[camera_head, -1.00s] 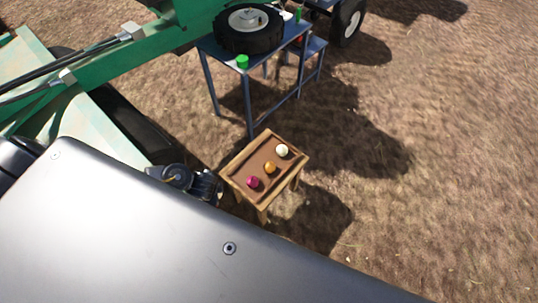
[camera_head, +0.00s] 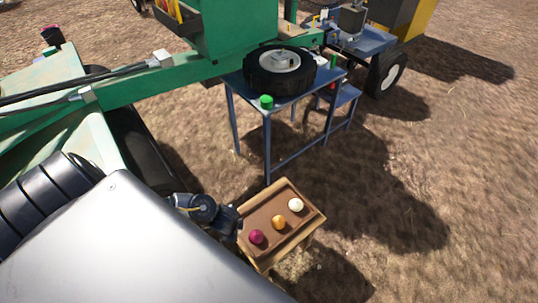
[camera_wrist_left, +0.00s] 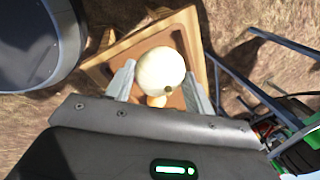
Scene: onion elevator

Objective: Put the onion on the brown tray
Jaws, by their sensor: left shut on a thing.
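The brown tray (camera_head: 285,190) sits on a small wooden stand in the head view. A purple-red ball-like vegetable (camera_head: 257,237), an orange one (camera_head: 278,222) and a whitish one (camera_head: 296,205) lie on it in a row. My left gripper (camera_head: 236,220) is at the tray's left edge. In the left wrist view it is shut on a pale round onion (camera_wrist_left: 161,70), held between its two fingers (camera_wrist_left: 160,88). The head view does not clearly show the held onion. My right gripper is not seen.
A blue table (camera_head: 242,88) with a large tyre (camera_head: 279,72) and a green cylinder (camera_head: 266,102) stands behind the tray. Green machinery (camera_head: 130,90) is at the left. Bare dry ground (camera_head: 450,200) lies open to the right.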

